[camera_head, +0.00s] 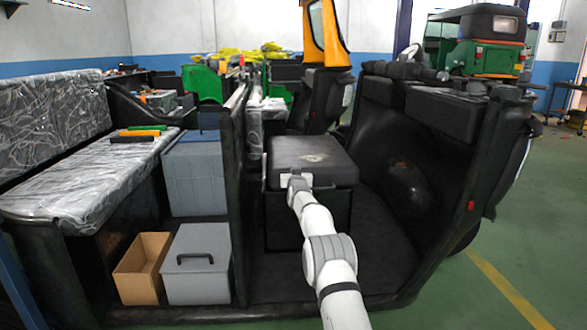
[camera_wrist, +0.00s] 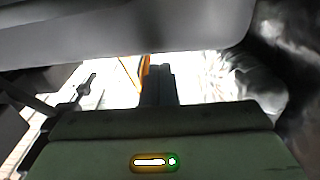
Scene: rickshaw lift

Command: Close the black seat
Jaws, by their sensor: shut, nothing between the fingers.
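The black seat (camera_head: 314,158) is a dark padded lid over a black box (camera_head: 308,220) in the middle of the vehicle. In the head view its lid lies about level; I cannot tell whether a gap is left under it. My gripper (camera_head: 298,182) is at the lid's front edge, and its tips are hard to make out there. In the wrist view my gripper (camera_wrist: 160,72) is shut and empty, below a large smooth grey surface, likely the seat's. Whether they touch is unclear.
A black partition (camera_head: 236,190) stands left of the seat. Beyond it are a grey toolbox (camera_head: 198,268), a cardboard box (camera_head: 143,268) and a plastic-wrapped bench (camera_head: 90,185). Black floor (camera_head: 375,245) is clear right of the seat. A dark side panel (camera_head: 455,170) bounds the right.

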